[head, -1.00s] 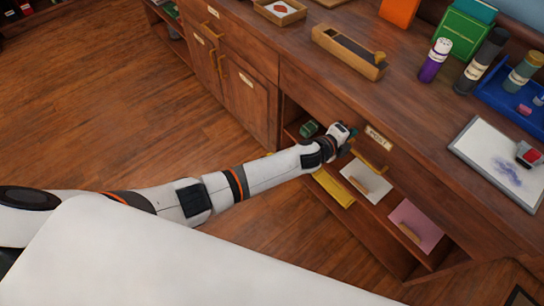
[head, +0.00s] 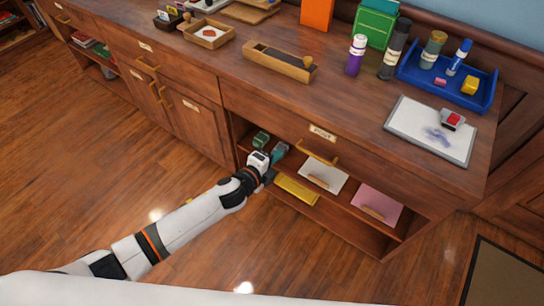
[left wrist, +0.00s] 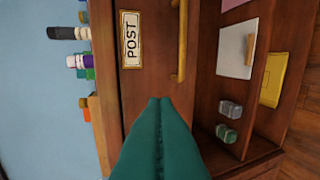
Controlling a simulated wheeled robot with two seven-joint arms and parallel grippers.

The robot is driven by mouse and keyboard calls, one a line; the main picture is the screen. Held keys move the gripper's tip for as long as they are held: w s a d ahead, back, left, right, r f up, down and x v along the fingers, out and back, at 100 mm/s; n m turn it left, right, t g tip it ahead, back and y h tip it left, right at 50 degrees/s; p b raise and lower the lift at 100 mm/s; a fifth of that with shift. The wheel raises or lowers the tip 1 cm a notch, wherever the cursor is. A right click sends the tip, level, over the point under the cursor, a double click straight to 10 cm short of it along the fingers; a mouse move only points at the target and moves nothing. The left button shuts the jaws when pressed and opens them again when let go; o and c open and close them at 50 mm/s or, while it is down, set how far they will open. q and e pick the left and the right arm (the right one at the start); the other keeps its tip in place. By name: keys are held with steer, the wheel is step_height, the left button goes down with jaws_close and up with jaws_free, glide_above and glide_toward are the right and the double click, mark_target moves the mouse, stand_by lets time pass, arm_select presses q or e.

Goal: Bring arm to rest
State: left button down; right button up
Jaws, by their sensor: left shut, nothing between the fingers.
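My left gripper (head: 279,152) is shut and empty, its teal fingers pressed together. It is in front of the open shelf of the wooden cabinet, left of the POST drawer's brass handle (head: 318,155) and apart from it. The left wrist view shows the shut fingers (left wrist: 160,125) pointing towards the drawer front, with the POST label (left wrist: 131,40) and the handle (left wrist: 181,40) beyond. The POST drawer (head: 290,130) looks shut. My left arm reaches in from the lower left. My right gripper is not in view.
The shelf below holds a green item (head: 261,138), a yellow folder (head: 296,190), white paper (head: 324,176) and pink paper (head: 377,206). The cabinet top bears a long wooden box (head: 280,62), a blue tray (head: 450,80) and a stamp pad sheet (head: 431,131). Wooden floor in front is clear.

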arm_select(q)
steer(key=s+a+f+n+g+y+p, duration=0.1)
steer(key=s+a+f+n+g+y, duration=0.1)
steer(key=s+a+f+n, duration=0.5)
steer(key=s+a+f+n+g+y, duration=0.2)
steer(key=s+a+f, duration=0.15)
steer(key=f, duration=0.65)
steer(key=s+a+f+n+g+y+p, duration=0.15)
steer(key=s+a+f+n, duration=0.25)
steer(key=s+f, duration=0.4)
steer(key=s+a+f+n+g, duration=0.1)
steer(key=s+f+n+g, duration=0.1)
steer(key=s, duration=0.7)
steer(key=s+a+f+n+g+y, duration=0.1)
steer(key=s+a+f+n+g, duration=0.1)
steer(key=s+f, duration=0.4)
steer(key=s+a+f+n+g, duration=0.2)
steer(key=s+f+n, duration=0.1)
steer(key=s, duration=1)
steer(key=shift+s+f+n+y, duration=0.35)
steer(key=shift+f+n, duration=0.05)
steer(key=shift+n, duration=0.4)
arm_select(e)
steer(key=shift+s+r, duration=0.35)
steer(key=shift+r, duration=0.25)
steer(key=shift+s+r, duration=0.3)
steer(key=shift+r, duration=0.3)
